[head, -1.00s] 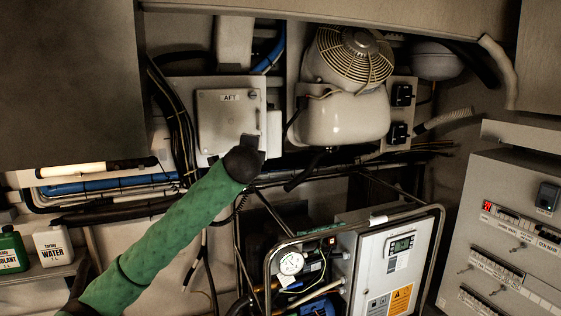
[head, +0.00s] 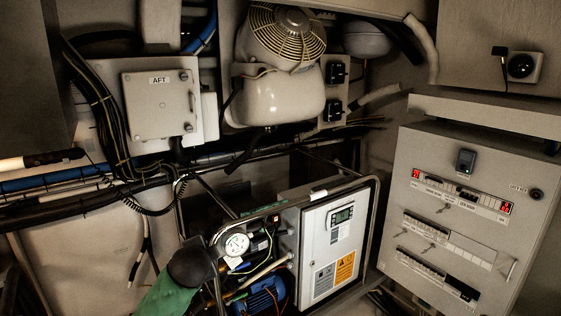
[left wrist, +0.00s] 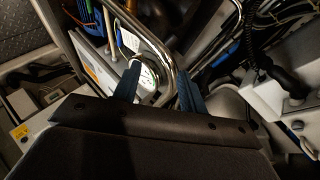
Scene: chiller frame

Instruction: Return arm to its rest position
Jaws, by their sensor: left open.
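My left arm, in a green sleeve with a dark end, comes in at the bottom of the head view, in front of the chiller frame (head: 372,215). Its fingers cannot be made out there. In the left wrist view my left gripper (left wrist: 158,80) has two blue fingers, spread apart with nothing held. The frame's bent metal tube (left wrist: 152,42) and a round gauge (left wrist: 147,74) show beyond and between the fingertips. Whether they touch cannot be told. The gauge also shows in the head view (head: 237,245), just right of the dark arm end. My right gripper is out of view.
The white control box (head: 328,245) and a blue motor (head: 262,298) sit inside the frame. A grey switch panel (head: 455,225) stands at the right. Pipes and cables (head: 100,205) run along the back wall under the AFT box (head: 160,103).

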